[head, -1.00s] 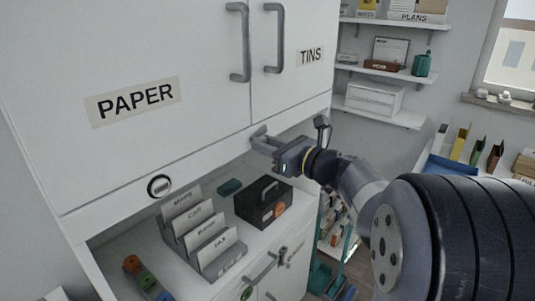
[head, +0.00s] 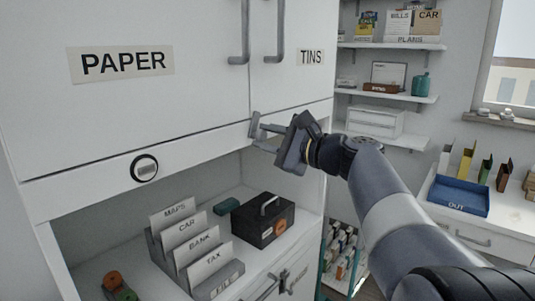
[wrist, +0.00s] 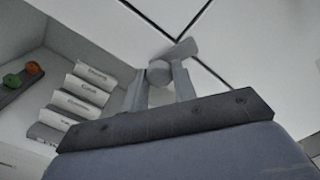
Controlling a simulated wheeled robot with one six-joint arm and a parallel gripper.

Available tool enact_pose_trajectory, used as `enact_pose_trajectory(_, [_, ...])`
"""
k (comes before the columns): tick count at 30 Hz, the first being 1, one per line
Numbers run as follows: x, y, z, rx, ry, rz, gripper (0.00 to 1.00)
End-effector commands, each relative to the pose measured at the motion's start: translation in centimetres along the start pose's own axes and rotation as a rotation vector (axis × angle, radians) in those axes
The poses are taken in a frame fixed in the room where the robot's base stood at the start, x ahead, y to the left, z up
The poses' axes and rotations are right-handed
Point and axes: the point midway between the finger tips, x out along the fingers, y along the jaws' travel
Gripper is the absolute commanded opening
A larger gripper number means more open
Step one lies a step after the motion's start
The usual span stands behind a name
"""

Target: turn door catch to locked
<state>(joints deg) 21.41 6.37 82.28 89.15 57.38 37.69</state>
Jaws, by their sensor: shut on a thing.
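The door catch (head: 254,124) is a small grey lever on the white rail below the PAPER and TINS doors, near the seam between them. In the head view it stands roughly upright, slightly tilted. In the wrist view the catch (wrist: 182,50) shows a round hub with its lever pointing up and to the right. My gripper (head: 267,137) reaches in from the right, and its two fingers (wrist: 160,86) are shut on the catch, one on either side. The fingers hide part of it. The PAPER door (head: 150,100) and TINS door (head: 300,85) look closed.
A round black-ringed lock (head: 144,168) sits left on the rail. Below, the open shelf holds a file rack (head: 190,245) and a black box (head: 264,220). Two door handles (head: 246,35) stick out above my gripper. A blue OUT tray (head: 460,195) stands on the right.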

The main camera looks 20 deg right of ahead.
Motion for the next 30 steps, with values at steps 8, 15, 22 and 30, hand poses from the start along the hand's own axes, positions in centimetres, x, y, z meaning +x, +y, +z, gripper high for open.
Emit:
enact_pose_trajectory(8, [0.00, 0.34, -0.24, -0.214, 0.000, 0.001, 0.04])
enact_pose_trajectory(15, [0.01, 0.20, -0.14, -0.328, -0.001, 0.001, 0.04])
enact_pose_trajectory(22, [0.02, 0.09, -0.06, -0.376, -0.001, 0.002, 0.04])
enact_pose_trajectory(30, [0.02, 0.03, -0.01, -0.385, -0.001, 0.002, 0.04])
